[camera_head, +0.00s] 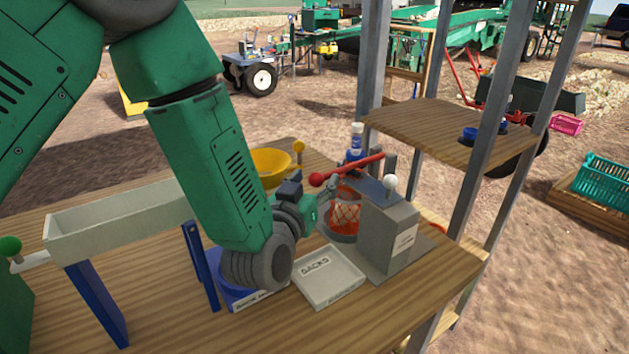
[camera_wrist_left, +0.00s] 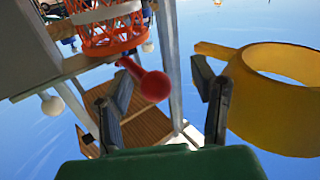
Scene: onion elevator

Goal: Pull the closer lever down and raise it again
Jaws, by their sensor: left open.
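A red lever (camera_head: 350,169) with a ball end sits on the grey sack machine (camera_head: 388,235) and slants up to the right. My left gripper (camera_head: 323,195) is just beside its ball end. In the left wrist view the red ball (camera_wrist_left: 155,87) lies between the two spread fingers of the left gripper (camera_wrist_left: 162,75), with no clear contact. An orange net sack (camera_head: 344,213) hangs at the machine. A white knob (camera_head: 390,182) tops the machine; a white ball (camera_wrist_left: 52,105) also shows in the wrist view. My right gripper is out of view.
A yellow funnel (camera_head: 268,163) stands behind my left wrist. A white tray marked SACKS (camera_head: 330,290) lies in front of the machine. A grey trough (camera_head: 120,222) on blue legs is at the left. Metal posts (camera_head: 480,140) with a wooden shelf (camera_head: 430,125) rise at the right.

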